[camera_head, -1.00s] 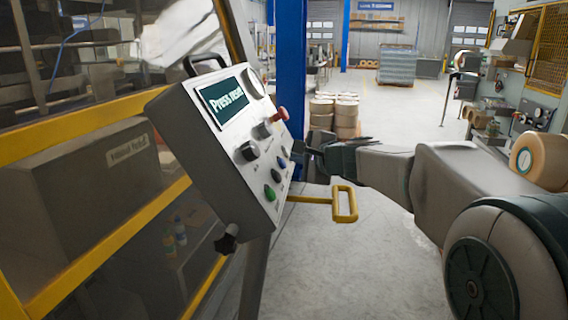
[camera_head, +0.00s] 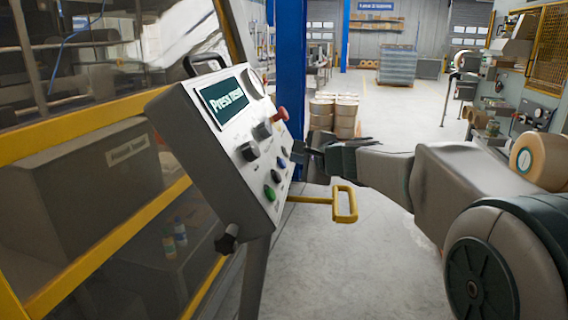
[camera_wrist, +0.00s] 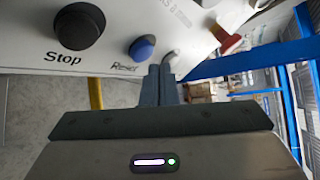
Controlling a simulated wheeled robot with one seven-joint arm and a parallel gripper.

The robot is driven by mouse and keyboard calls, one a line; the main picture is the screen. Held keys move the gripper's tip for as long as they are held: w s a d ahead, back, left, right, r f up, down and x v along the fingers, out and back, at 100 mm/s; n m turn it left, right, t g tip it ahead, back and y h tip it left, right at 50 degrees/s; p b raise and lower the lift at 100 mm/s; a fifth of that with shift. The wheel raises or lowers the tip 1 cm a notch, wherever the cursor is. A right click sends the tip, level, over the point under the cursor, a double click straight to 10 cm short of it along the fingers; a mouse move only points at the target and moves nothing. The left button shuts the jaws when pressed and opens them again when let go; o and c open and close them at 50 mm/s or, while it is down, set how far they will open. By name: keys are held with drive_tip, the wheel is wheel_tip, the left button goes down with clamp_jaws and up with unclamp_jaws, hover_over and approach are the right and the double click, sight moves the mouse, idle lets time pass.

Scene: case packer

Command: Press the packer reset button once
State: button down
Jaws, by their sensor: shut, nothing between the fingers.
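The blue button labelled Reset (camera_wrist: 142,48) is on the light panel in the wrist view, right of the black Stop button (camera_wrist: 78,26). The tips of my gripper (camera_wrist: 162,70) are together, with nothing between them. They appear just below and right of the blue button; contact cannot be told. In the head view the tilted control box (camera_head: 210,165) has a screen (camera_head: 223,103) that seems to read "Press reset". There my gripper (camera_head: 299,152) points left at the panel's right edge, close to its small buttons.
A red knob (camera_wrist: 229,43) sticks out from the panel right of the fingers. A yellow handle (camera_head: 345,204) juts out below my gripper. A blue post (camera_head: 290,75) stands behind the box. The floor (camera_head: 385,115) beyond is open.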

drive_tip(key=shift+a, duration=0.1)
idle(0.4)
drive_tip(key=shift+a+f+b, duration=0.2)
drive_tip(key=shift+a+b, duration=0.1)
drive_tip(key=shift+b, duration=0.05)
drive_tip(key=shift+w+a+f+b, duration=0.1)
drive_tip(key=shift+a+f+b, duration=0.1)
drive_tip(key=shift+a+b, duration=0.15)
idle(0.6)
drive_tip(key=shift+d, duration=0.1)
drive_tip(key=shift+d+r, duration=0.4)
drive_tip(key=shift+d, duration=0.2)
drive_tip(key=shift+s+d+r+p, duration=0.1)
drive_tip(key=shift+d+r+p, duration=0.25)
drive_tip(key=shift+d, duration=0.4)
drive_tip(key=shift+s+d+r+p, duration=0.1)
drive_tip(key=shift+d+r+p, duration=0.1)
drive_tip(key=shift+d+r, duration=0.4)
drive_tip(key=shift+s+d+r+p, duration=0.1)
drive_tip(key=shift+d+r+p, duration=0.2)
drive_tip(key=shift+d, duration=0.55)
